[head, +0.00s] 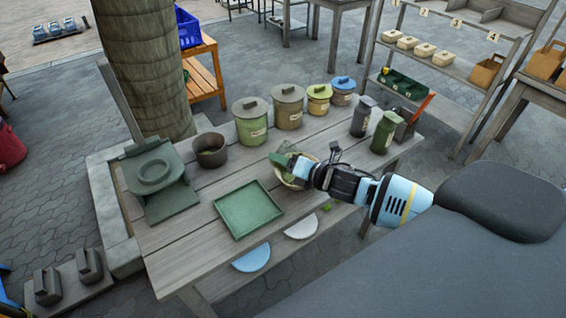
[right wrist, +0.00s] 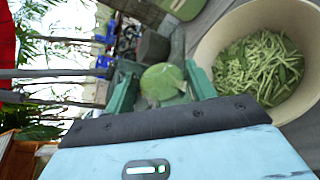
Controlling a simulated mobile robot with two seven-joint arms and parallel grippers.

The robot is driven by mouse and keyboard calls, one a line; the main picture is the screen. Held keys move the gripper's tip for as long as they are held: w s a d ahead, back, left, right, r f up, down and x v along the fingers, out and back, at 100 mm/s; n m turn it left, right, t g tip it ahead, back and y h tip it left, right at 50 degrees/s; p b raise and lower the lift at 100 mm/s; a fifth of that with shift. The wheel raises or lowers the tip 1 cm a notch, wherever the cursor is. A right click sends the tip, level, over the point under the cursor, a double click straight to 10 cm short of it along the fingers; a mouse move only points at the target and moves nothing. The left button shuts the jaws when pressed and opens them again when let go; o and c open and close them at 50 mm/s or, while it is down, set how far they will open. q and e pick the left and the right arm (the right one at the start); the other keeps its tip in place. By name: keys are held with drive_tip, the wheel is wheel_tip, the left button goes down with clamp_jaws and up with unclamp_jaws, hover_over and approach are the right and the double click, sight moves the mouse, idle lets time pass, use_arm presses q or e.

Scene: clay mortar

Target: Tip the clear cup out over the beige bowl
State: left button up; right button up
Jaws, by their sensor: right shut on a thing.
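The beige bowl (head: 285,182) stands on the wooden table, partly hidden by my right gripper. In the right wrist view the bowl (right wrist: 222,24) holds many thin green pieces. My right gripper (head: 289,163) is over the bowl's far left side in the head view. In the right wrist view its green fingers are shut on a round, green-looking thing (right wrist: 162,82), which I take to be the clear cup. The cup's walls and tilt cannot be made out. A small green bit (head: 327,207) lies on the table near the bowl. My left gripper is not in view.
A green square tray (head: 248,210) lies left of the bowl, with a dark pot (head: 210,150) and a dark green press-like stand (head: 158,180) farther left. Lidded canisters (head: 288,107) line the back. Two dark jars (head: 384,132) stand right.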

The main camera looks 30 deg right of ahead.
drive_tip(key=shift+s+a+f+m+y+b, duration=0.1)
drive_tip(key=shift+f+m+y+b, duration=0.1)
drive_tip(key=shift+m+y+b, duration=0.45)
drive_tip(key=m, duration=0.1)
drive_tip(key=m+t, duration=0.1)
drive_tip(key=m+y, duration=0.1)
drive_tip(key=shift+d+r+m+b, duration=0.25)
drive_tip(key=shift+b, duration=0.1)
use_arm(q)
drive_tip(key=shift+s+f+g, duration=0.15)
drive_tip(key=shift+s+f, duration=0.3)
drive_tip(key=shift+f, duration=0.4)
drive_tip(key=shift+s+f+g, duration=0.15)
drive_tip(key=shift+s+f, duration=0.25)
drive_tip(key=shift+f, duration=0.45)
use_arm(e)
drive_tip(key=shift+d+r+m+t, duration=0.1)
drive_tip(key=shift+r+m+t, duration=0.25)
drive_tip(key=shift+m, duration=0.45)
drive_tip(key=shift+f, duration=0.1)
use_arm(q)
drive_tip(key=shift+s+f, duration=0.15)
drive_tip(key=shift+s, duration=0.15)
